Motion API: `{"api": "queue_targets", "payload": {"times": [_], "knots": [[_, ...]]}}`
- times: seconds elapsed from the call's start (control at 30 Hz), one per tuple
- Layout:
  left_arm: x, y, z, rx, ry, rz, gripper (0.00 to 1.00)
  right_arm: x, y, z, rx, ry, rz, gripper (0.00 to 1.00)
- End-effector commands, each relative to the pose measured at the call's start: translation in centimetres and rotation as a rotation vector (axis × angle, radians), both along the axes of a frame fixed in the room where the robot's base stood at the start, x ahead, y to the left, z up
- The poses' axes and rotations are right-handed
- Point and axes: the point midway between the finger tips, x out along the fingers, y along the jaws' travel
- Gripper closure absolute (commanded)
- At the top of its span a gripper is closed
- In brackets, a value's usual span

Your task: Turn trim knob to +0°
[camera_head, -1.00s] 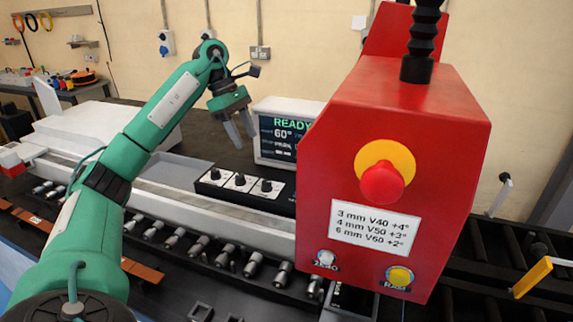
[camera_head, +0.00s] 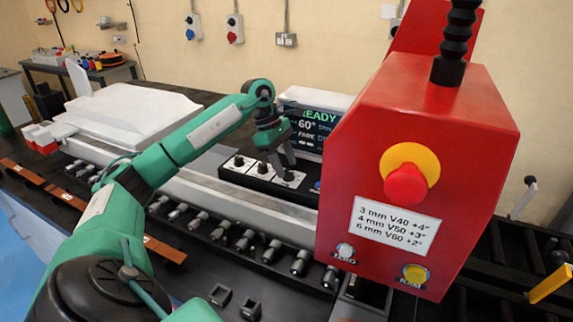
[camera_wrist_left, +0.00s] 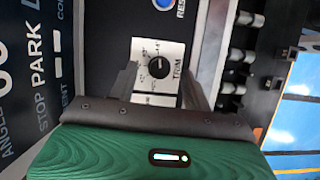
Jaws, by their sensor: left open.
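The trim knob (camera_wrist_left: 158,67) is a small black knob on a white scale plate marked TRIM in the left wrist view. A light mark shows on it, but I cannot read its setting. In the head view the trim knob (camera_head: 288,175) is the rightmost of the three knobs on the black control strip (camera_head: 230,178). My left gripper (camera_head: 284,166) is open and points down just above it. In the wrist view the left fingers (camera_wrist_left: 160,85) stand on either side of the knob; contact cannot be told. My right gripper is not in view.
A display (camera_head: 306,125) behind the strip reads READY and 60°. A blue reset button (camera_wrist_left: 163,4) lies beside the trim plate. A large red box (camera_head: 430,130) with a red mushroom button (camera_head: 405,184) and a label stands close on the right. Several cylindrical fittings line the machine's front.

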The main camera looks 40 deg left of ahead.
Motion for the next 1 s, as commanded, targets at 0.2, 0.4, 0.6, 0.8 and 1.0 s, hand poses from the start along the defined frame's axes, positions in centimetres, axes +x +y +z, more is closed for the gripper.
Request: {"api": "queue_targets", "payload": {"times": [0.2,0.4,0.6,0.8,1.0], "knots": [[0.1,-0.6,-1.4,0.000,0.001,0.000,0.51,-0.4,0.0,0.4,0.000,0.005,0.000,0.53],[0.2,-0.7,-1.6,0.000,0.000,0.000,0.51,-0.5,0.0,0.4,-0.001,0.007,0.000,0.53],[0.2,-0.6,-1.6,0.000,0.000,0.000,0.70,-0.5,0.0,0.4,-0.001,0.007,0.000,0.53],[0.2,-0.6,-1.6,0.000,0.000,0.000,0.95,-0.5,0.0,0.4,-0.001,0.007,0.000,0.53],[0.2,-0.6,-1.7,0.000,-0.001,0.022,0.95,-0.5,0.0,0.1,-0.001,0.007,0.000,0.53]]}}
